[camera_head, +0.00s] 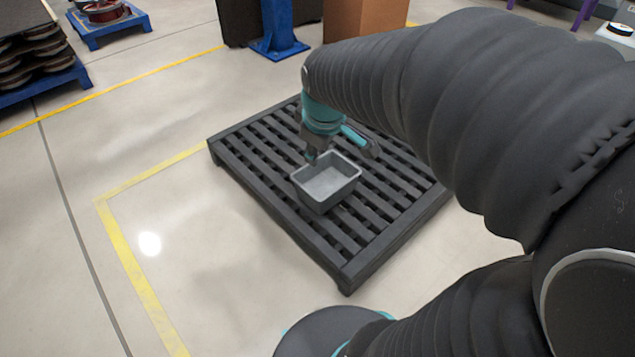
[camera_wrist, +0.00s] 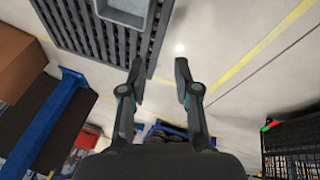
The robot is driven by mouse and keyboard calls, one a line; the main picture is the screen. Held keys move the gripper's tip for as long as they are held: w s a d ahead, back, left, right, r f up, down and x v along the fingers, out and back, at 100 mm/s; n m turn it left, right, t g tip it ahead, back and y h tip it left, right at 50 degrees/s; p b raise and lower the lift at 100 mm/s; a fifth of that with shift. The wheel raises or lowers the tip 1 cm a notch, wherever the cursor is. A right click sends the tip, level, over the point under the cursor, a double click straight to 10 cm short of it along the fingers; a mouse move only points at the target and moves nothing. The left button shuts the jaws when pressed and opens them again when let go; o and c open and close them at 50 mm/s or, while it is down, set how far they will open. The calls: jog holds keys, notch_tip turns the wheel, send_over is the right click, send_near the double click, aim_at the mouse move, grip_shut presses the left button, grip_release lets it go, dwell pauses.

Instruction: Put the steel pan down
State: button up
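The steel pan (camera_head: 322,203), a grey open rectangular tray, sits on the dark slatted pallet (camera_head: 250,170). It looks empty and level. In the wrist view the pan (camera_wrist: 124,14) is cut off by the top edge, and pallet slats (camera_wrist: 85,32) show beside it. My gripper (camera_wrist: 159,68) is open, with nothing between its two fingers, and the pan lies outside them. In the head view my gripper (camera_head: 312,156) is just behind the pan's far left rim; whether it touches the rim cannot be told.
A blue post (camera_head: 278,28) and a brown box (camera_head: 362,18) stand behind the pallet. Blue pallets with stacked goods (camera_head: 40,55) are at the far left. Yellow lines (camera_head: 130,265) mark the floor, which is clear left of the pallet.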

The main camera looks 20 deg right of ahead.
jog(key=s+a+r+m, duration=0.1)
jog(key=s+a+m, duration=0.1)
jog(key=s, duration=0.5)
jog(key=s+a+r+m+t, duration=0.1)
jog(key=s+a+r+m, duration=0.1)
jog(key=s+m, duration=0.3)
jog(key=shift+s+a+r+y, duration=0.15)
jog(key=shift+s+a+y, duration=0.25)
jog(key=shift+s, duration=0.65)
jog(key=shift+a, duration=0.1)
